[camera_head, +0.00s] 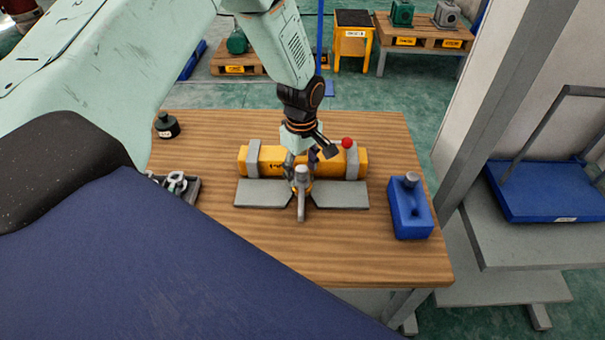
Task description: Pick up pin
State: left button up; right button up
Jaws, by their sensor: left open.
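A short grey pin-like piece with a round head (411,180) stands upright in a blue block (409,214) at the right of the wooden table. I cannot tell for sure that it is the pin. A yellow cylindrical hoist body (338,163) lies across grey supports at the table's middle. A grey upright fitting (301,188) stands at its front. My left gripper (312,154) is open, pointing down over the hoist body and just above and behind this fitting. Its fingers partly hide the hoist's middle, and I cannot tell whether they touch it. My right gripper is not in view.
A red ball (347,142) shows at the hoist's right end. A black bottle-like item (167,125) and a dark tray with metal parts (193,190) are on the left of the table (350,245). A grey post (500,110) rises at the right. The table's front right is clear.

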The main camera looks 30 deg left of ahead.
pick_arm(q)
jog(key=shift+a+f, duration=0.15)
jog(key=shift+f, duration=0.05)
jog(key=shift+w+d, duration=0.1)
jog(key=shift+d, duration=0.15)
jog(key=c, duration=0.4)
jog(key=shift+a, duration=0.2)
jog(key=c, duration=0.6)
jog(key=shift+d, duration=0.15)
grip_shut()
